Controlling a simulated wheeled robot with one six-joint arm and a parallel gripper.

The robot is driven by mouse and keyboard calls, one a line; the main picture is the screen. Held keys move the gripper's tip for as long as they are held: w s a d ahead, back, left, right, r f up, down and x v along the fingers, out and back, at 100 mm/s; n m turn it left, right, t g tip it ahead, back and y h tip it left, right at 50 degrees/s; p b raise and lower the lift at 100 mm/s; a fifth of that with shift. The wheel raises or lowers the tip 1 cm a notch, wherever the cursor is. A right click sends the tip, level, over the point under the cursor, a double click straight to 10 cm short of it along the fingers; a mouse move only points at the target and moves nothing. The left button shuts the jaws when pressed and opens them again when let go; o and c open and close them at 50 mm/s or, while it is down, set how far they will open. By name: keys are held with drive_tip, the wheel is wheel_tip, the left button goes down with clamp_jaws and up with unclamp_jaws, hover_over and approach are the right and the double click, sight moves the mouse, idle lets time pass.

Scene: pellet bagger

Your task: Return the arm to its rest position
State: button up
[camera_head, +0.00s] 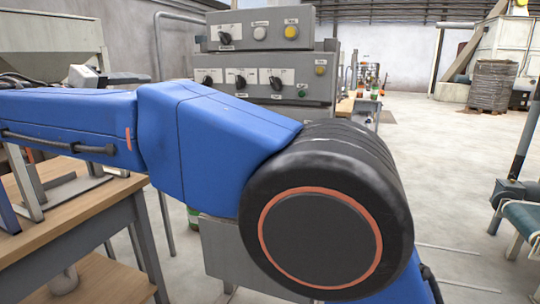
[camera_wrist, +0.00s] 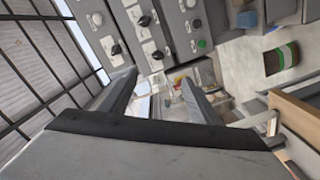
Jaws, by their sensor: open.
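My blue arm crosses the head view from the left edge to the lower right. Its large black joint with an orange ring sits near the lower middle and hides part of what is behind it. My gripper (camera_wrist: 158,78) shows in the wrist view, its two dark fingers spread apart with nothing between them. The grey control panel (camera_wrist: 165,50) lies ahead of the fingers there, appearing tilted. My gripper cannot be made out in the head view.
The control panel with knobs and lamps (camera_head: 266,75) stands behind my arm. A wooden-topped table (camera_head: 85,215) is at the lower left. A green conveyor (camera_head: 522,217) is at the right edge. Open floor (camera_head: 440,150) lies right of centre. A dark wire grid (camera_wrist: 38,70) shows in the wrist view.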

drive_tip(key=w+d+f+g, duration=0.2)
drive_tip(key=w+d+f, duration=0.15)
drive_tip(key=d, duration=0.75)
drive_tip(key=w+d+f+g, duration=0.2)
drive_tip(key=w+d, duration=0.2)
drive_tip(key=d, duration=0.8)
drive_tip(key=s+d+f+m+g, duration=0.1)
drive_tip(key=s+d+f, duration=0.15)
drive_tip(key=d, duration=0.45)
drive_tip(key=s+d+f+g, duration=0.1)
drive_tip(key=d+f+g, duration=0.15)
drive_tip(key=d, duration=0.45)
drive_tip(key=s+d+f+m+g, duration=0.1)
drive_tip(key=d+f, duration=0.3)
drive_tip(key=d, duration=0.3)
drive_tip(key=s+d+f+m+g+y, duration=0.2)
drive_tip(key=s+d+f+g+y, duration=0.1)
drive_tip(key=s+d+f, duration=0.85)
drive_tip(key=s+d+f+m+y, duration=0.1)
drive_tip(key=s+d+f+m, duration=0.1)
drive_tip(key=s+f, duration=0.4)
drive_tip(key=s+d+f+m+y, duration=0.1)
drive_tip(key=s+d+f+y, duration=0.1)
drive_tip(key=s+f, duration=0.5)
drive_tip(key=s+d, duration=0.1)
drive_tip(key=s, duration=0.3)
drive_tip(key=shift+s+d+f+m, duration=0.15)
drive_tip(key=shift+d+f+m, duration=0.15)
drive_tip(key=shift+m, duration=0.1)
